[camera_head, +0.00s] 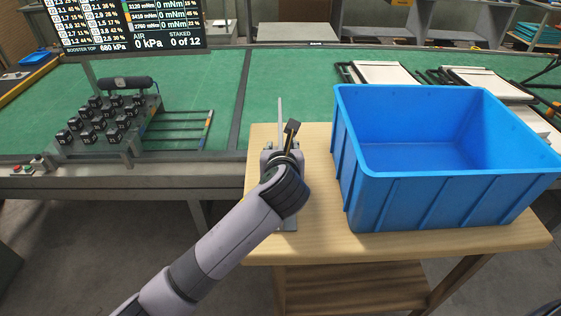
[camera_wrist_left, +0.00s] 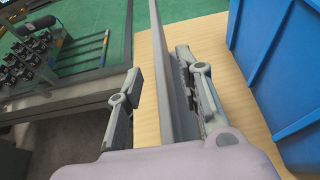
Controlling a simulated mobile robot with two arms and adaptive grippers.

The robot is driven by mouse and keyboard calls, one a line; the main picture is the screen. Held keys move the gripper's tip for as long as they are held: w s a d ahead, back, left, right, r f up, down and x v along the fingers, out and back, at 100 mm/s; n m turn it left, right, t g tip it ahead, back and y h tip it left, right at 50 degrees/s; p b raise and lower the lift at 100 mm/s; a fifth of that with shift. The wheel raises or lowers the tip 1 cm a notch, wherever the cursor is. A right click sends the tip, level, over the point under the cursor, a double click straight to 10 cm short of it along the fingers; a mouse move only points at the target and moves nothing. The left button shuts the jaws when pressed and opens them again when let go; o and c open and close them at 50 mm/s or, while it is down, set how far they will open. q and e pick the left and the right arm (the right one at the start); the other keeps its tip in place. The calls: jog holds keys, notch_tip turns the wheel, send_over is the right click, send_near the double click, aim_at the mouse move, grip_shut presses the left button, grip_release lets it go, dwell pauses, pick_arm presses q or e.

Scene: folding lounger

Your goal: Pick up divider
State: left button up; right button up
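The divider, a thin grey upright panel (camera_head: 280,112), stands over the left part of the wooden table and shows edge-on. In the left wrist view the divider (camera_wrist_left: 168,70) runs between the fingers of my left gripper (camera_wrist_left: 160,95). The fingers are open, with a clear gap on the left side of the panel; the right finger is close to it, and I cannot tell whether it touches. In the head view my left gripper (camera_head: 281,155) is around the panel, mostly hidden by my own wrist. My right gripper is not in view.
A large open blue crate (camera_head: 375,200) stands on the wooden table (camera_head: 470,242), right of the divider, and looks empty. Behind is a green-topped workbench (camera_head: 290,80) with a rack of black cubes (camera_head: 100,122) at left and white-padded frames (camera_head: 385,75) at right.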

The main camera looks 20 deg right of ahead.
pick_arm(q)
jog(key=shift+w+d+f, duration=0.1)
jog(key=shift+w, duration=0.15)
jog(key=shift+c, duration=0.3)
grip_shut()
dwell(0.5)
